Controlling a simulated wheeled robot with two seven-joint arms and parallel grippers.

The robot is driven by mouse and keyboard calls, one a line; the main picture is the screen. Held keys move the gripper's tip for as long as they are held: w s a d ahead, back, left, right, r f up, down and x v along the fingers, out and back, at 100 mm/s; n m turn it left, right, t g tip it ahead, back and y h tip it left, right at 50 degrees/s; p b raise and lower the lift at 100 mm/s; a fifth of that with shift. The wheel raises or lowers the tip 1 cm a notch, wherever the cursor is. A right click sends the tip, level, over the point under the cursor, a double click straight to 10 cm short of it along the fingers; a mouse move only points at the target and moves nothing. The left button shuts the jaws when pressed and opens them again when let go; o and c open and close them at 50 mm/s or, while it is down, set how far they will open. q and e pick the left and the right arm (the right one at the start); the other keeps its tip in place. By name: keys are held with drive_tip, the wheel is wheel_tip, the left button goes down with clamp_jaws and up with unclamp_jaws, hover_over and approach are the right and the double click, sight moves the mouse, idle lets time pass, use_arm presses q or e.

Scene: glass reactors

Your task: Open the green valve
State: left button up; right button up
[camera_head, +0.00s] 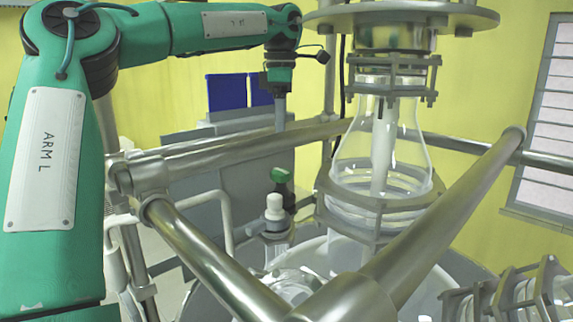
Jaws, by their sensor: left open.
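The green valve (282,175) is a small dark green knob low in the centre of the head view, behind and just right of a white-capped fitting (274,207). Its lower part is partly hidden by that fitting. My left gripper (281,128) hangs from the green arm that comes in from the left and points straight down. It is open and empty, seen edge-on. It shows above the green valve in the picture, with a clear gap between them. My right gripper is not in view.
Thick metal rails (240,145) cross around the reactor; one passes by my left fingertips in the picture. A glass column (382,150) stands right of the valve. A large vessel with a glass top lies below. Blue screens (227,92) and a grey cabinet stand behind.

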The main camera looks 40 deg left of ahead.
sight(281, 171)
use_arm(q)
wheel_tip(281, 171, down, 10)
drive_tip(key=shift+w+a+f, duration=0.1)
drive_tip(key=shift+f, duration=0.65)
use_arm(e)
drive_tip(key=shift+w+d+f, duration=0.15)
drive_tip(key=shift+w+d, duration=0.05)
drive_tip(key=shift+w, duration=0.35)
use_arm(q)
drive_tip(key=shift+c, duration=0.5)
drive_tip(key=c, duration=0.9)
drive_tip(key=shift+f+n+b, duration=0.15)
drive_tip(key=shift+n+b, duration=0.55)
drive_tip(key=shift+b, duration=0.15)
drive_tip(key=n+b, duration=0.1)
drive_tip(key=n, duration=0.2)
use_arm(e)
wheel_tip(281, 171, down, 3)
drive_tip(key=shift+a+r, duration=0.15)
